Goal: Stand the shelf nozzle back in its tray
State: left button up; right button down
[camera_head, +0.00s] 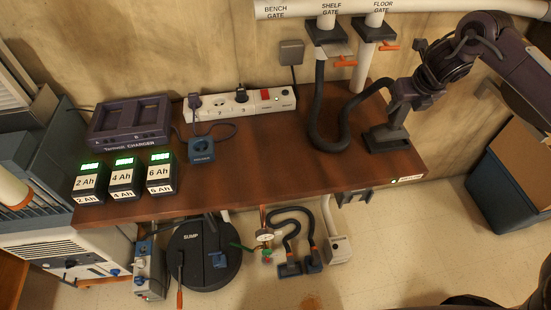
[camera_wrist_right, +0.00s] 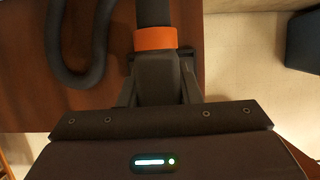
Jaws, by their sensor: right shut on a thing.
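The shelf nozzle (camera_head: 396,118) is a dark grey piece at the right end of the brown bench, on the end of a dark hose (camera_head: 318,110) that loops down from the shelf gate. My right gripper (camera_head: 408,97) is shut on it. In the right wrist view, the nozzle's orange collar (camera_wrist_right: 155,38) and grey body show just beyond my gripper. Below the nozzle, a dark, wide, flat piece (camera_head: 387,139) is at the bench top; I cannot tell whether it is the nozzle's foot or the tray, or whether they touch. My left gripper is out of view.
The bench (camera_head: 270,160) has free room in the middle. A charger (camera_head: 128,122), several battery packs (camera_head: 124,178), a power strip (camera_head: 240,103) and a blue socket block (camera_head: 201,150) stand at its left. A dark blue bin (camera_head: 510,190) stands right of the bench.

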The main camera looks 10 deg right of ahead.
jog(key=shift+f+b, duration=0.5)
jog(key=shift+f, duration=0.85)
dwell(1.9)
jog(key=shift+c, duration=2.4)
grip_release()
jog(key=shift+r+p, duration=3.15)
jog(key=shift+r, duration=0.35)
